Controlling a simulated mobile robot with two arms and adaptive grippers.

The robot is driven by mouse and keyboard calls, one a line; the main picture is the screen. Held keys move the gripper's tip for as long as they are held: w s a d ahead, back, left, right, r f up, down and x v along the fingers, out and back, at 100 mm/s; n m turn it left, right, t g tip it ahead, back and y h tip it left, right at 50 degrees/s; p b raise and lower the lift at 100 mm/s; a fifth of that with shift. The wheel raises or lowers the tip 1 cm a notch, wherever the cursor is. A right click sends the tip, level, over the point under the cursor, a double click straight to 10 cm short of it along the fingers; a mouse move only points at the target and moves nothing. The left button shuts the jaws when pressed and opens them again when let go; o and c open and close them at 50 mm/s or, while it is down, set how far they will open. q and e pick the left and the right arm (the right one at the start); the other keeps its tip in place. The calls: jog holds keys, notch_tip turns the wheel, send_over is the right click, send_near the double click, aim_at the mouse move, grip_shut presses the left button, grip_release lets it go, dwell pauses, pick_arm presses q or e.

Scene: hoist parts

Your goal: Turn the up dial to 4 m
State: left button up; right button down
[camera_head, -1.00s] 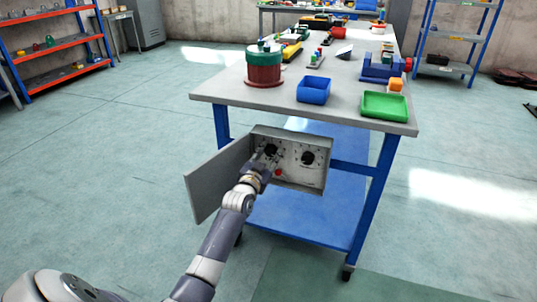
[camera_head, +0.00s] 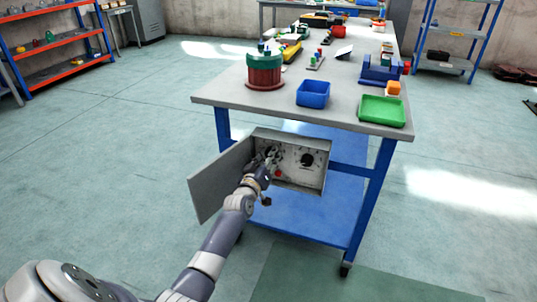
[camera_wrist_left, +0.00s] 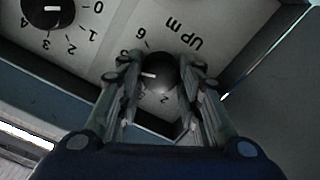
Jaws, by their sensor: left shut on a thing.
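The up dial (camera_wrist_left: 160,73) is a black round knob on the grey panel, beside the letters "up m" in the left wrist view. My left gripper (camera_wrist_left: 162,80) is shut on the dial, one finger on each side; in the head view the gripper (camera_head: 268,157) is at the left side of the open control box (camera_head: 325,172). The dial's white mark points left in the wrist view, below the 5. The number there is hidden by a finger. The 6, 2 and probably 3 also show. My right gripper is not in view.
A second black dial (camera_wrist_left: 47,8) with 0 to 4 sits beside it; it also shows in the head view (camera_head: 307,159). A red button (camera_head: 278,173) is below. The box door (camera_head: 219,184) stands open at left. The workbench top (camera_head: 345,112) is above the box.

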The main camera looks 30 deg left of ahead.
pick_arm(q)
jog(key=shift+n, duration=3)
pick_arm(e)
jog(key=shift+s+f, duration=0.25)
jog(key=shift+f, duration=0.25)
pick_arm(q)
jog(key=o, duration=1.1)
jog(key=shift+d, duration=0.1)
jog(key=shift+c, duration=0.2)
